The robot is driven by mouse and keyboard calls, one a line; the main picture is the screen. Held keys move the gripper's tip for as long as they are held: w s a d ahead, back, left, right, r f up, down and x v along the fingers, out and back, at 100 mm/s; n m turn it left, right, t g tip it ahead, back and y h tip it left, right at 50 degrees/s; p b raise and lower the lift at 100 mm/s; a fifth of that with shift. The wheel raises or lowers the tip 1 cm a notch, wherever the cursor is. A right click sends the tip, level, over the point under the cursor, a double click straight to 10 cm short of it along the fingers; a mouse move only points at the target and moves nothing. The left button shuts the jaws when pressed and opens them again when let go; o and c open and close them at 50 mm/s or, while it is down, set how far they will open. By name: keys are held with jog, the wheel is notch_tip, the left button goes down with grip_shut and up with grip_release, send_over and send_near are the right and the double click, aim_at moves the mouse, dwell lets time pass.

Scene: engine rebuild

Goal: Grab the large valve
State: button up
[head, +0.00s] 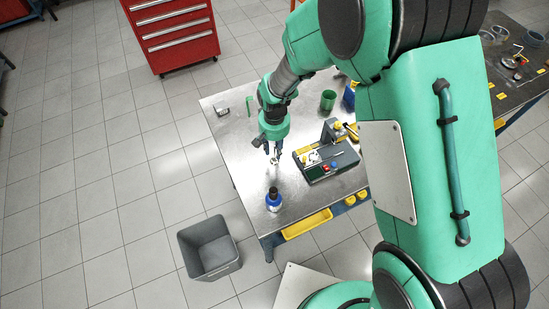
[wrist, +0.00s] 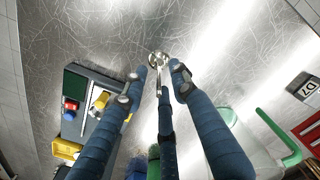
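A shiny metal valve (wrist: 158,60) shows in the wrist view between my fingertips, its round head outermost and its thin stem running back toward the palm. In the head view the valve (head: 274,160) is a small silver piece over the metal table (head: 232,150). My gripper (wrist: 158,80) has its dark blue fingers spread on both sides of the valve, with visible gaps. A middle finger lies behind the stem; whether it touches is unclear. In the head view my gripper (head: 272,149) points down at the table, left of the grey device. The palm end of the stem is hidden.
A grey device (head: 328,162) with small parts stands right of my gripper. A blue bottle (head: 273,201) stands near the front edge. A green cup (head: 328,100) is at the back, and a small box (head: 223,112) and a green-handled item (head: 249,106) are at the left.

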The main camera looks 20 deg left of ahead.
aim_at(275, 159)
jog(key=shift+f, duration=1.8)
grip_shut()
